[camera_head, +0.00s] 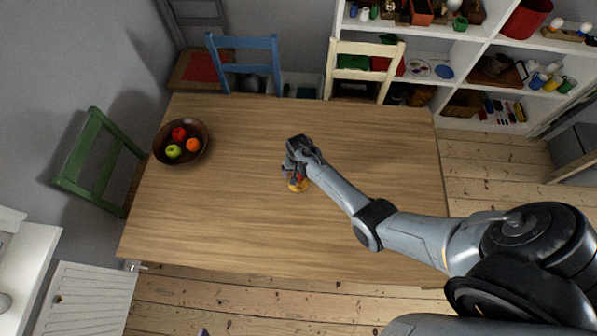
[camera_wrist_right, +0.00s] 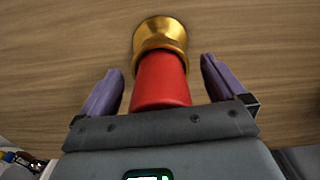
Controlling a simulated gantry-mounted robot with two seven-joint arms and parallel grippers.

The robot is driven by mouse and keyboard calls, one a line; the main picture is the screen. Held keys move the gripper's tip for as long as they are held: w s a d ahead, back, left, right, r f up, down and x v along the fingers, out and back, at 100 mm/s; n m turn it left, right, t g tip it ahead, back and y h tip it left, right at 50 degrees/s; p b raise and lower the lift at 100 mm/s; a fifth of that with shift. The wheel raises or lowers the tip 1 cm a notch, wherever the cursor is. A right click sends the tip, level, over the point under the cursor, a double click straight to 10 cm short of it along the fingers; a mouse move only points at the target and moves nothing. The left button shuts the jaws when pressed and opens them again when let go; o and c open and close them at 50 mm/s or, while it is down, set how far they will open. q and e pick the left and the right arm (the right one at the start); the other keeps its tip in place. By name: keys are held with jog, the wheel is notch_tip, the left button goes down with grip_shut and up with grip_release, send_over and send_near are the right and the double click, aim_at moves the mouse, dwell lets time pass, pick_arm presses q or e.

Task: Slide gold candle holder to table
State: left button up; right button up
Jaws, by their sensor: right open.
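The gold candle holder (camera_wrist_right: 160,35) holds a red candle (camera_wrist_right: 160,80) and is at the middle of the wooden table (camera_head: 230,220). In the head view the holder (camera_head: 298,185) shows only in part, below my right gripper (camera_head: 291,172). In the wrist view my right gripper (camera_wrist_right: 163,85) is open, with one purple finger on each side of the red candle. Gaps show between the fingers and the candle. The candle's near end is hidden behind the gripper body. My left gripper is not in view.
A brown bowl (camera_head: 200,154) with fruit stands at the table's left end. A blue chair (camera_head: 243,43) and a cream chair (camera_head: 362,50) are at the far edge, a green chair (camera_head: 92,150) at the left. Most of the tabletop is clear.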

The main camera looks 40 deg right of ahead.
jog(key=shift+r, duration=0.1)
jog(key=shift+r, duration=0.55)
notch_tip(320, 180, up, 8)
jog(key=shift+f+p, duration=0.1)
jog(key=shift+p, duration=0.6)
jog(key=shift+r, duration=0.9)
jog(key=shift+s+r, duration=0.2)
jog(key=s+a+r+n+t+p, duration=0.1)
jog(key=s+a+r+n+p, duration=0.3)
jog(key=s+r, duration=0.6)
jog(key=s+a+r+n+t+p, duration=0.2)
jog(key=s+a+r+n+p, duration=0.2)
jog(key=s+r, duration=0.7)
jog(key=a+r+n, duration=0.1)
jog(key=a+n, duration=0.1)
jog(key=a, duration=0.1)
jog(key=shift+s+r+n, duration=0.15)
jog(key=shift+s+n, duration=0.15)
jog(key=shift+a, duration=0.1)
